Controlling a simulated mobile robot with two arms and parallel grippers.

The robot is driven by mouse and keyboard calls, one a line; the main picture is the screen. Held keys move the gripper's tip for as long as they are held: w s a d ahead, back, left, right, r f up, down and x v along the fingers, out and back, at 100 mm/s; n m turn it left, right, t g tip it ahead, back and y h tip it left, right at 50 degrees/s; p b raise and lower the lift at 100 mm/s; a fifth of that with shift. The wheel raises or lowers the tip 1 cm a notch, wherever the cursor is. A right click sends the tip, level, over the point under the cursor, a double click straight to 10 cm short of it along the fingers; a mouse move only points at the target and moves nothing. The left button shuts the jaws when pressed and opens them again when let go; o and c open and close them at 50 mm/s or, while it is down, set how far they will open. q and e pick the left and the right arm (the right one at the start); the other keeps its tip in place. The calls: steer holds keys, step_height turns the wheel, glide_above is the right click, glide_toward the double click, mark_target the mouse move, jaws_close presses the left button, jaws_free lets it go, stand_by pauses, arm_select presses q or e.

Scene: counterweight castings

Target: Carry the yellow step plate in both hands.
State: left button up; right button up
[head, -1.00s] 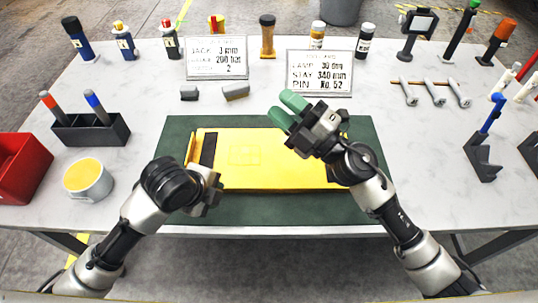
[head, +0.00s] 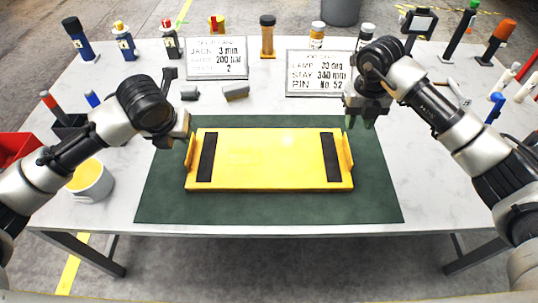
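The yellow step plate (head: 265,165) lies flat on a dark green mat (head: 270,209) at the middle of the table. It has a black strip near each end and an upright yellow flange at its left and right ends. My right gripper (head: 360,123) points down with its green fingertips apart, empty, just above and behind the right flange. My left gripper (head: 176,141) is at the upper end of the left flange. Its fingers are largely hidden by its own wrist, so its opening and any contact are unclear.
Two placards, a left one (head: 216,58) and a right one (head: 318,73), stand behind the mat, with small grey blocks (head: 235,92) before them. Bottles and tools line the back. A cup of yellow stuff (head: 91,182) stands left. The table's front strip is clear.

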mark_target(190, 147)
arm_select(q)
steer(key=shift+f, duration=0.1)
arm_select(e)
steer(key=shift+f, duration=0.1)
